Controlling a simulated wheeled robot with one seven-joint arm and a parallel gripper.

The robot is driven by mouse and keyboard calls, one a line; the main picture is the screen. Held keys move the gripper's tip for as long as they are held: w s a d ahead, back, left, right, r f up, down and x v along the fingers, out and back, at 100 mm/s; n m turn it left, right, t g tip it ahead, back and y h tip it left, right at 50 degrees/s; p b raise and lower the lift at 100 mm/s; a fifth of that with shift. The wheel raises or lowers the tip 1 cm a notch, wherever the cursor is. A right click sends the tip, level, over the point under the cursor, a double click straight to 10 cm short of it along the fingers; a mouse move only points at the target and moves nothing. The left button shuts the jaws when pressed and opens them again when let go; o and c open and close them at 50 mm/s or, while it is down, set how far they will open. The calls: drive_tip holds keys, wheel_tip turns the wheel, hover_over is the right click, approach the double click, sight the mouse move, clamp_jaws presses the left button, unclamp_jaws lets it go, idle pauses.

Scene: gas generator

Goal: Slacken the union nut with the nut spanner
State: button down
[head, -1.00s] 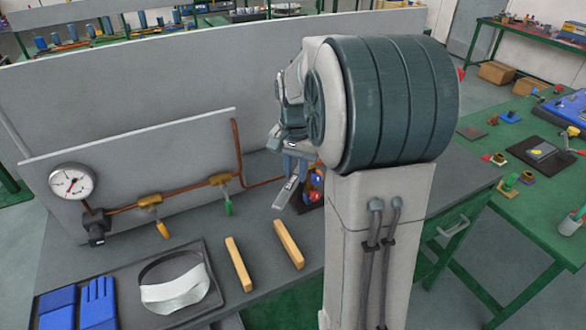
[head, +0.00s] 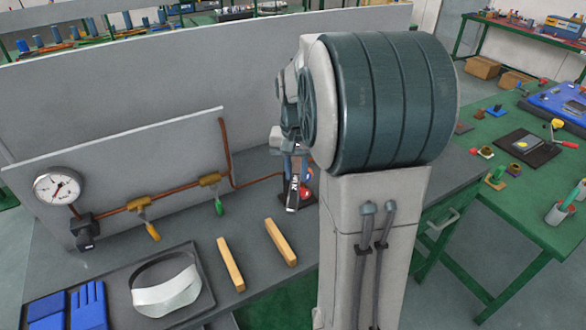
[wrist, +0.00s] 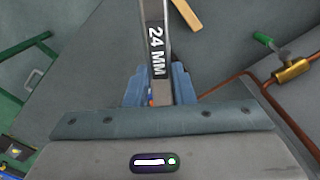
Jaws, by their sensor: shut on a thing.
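My gripper (head: 294,165) is shut on the nut spanner (head: 293,194), a grey flat bar that points down toward the bench in the head view. In the wrist view the spanner (wrist: 156,45), marked "24 MM", stands up from between the blue-grey fingers of my gripper (wrist: 159,85). Its far end runs out of the top of that view. The copper pipe (head: 228,150) drops beside the grey panel and runs right, behind my gripper. A dark-based item with a red part (head: 306,192) sits just behind the spanner. I cannot make out the union nut; contact with it does not show.
A pressure gauge (head: 58,187) stands left, with a yellow-handled valve (head: 152,231) and a green-handled valve (head: 219,207) on the pipe. Two wooden blocks (head: 231,265) (head: 280,243) lie in front. A dark tray (head: 203,270) holds a visor and blue gloves. A green table (head: 545,205) stands right.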

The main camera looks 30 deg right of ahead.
sight(293, 210)
drive_tip(key=shift+s+d+n, duration=0.4)
drive_tip(key=shift+d+n, duration=0.4)
drive_tip(key=shift+n, duration=0.2)
drive_tip(key=shift+s, duration=0.1)
drive_tip(key=shift+m, duration=0.4)
drive_tip(key=s, duration=0.1)
drive_tip(key=s+a, duration=0.1)
drive_tip(key=s, duration=0.1)
drive_tip(key=s+a+b, duration=0.1)
drive_tip(key=s, duration=0.1)
drive_tip(key=shift+a, duration=0.1)
idle(0.3)
drive_tip(key=shift+m, duration=0.4)
drive_tip(key=s+a, duration=0.2)
drive_tip(key=a, duration=0.1)
drive_tip(key=s+a+p, duration=0.1)
drive_tip(key=shift+a+r, duration=0.15)
drive_tip(key=shift+a, duration=0.15)
drive_tip(key=shift+s+a, duration=0.1)
drive_tip(key=shift+a, duration=0.1)
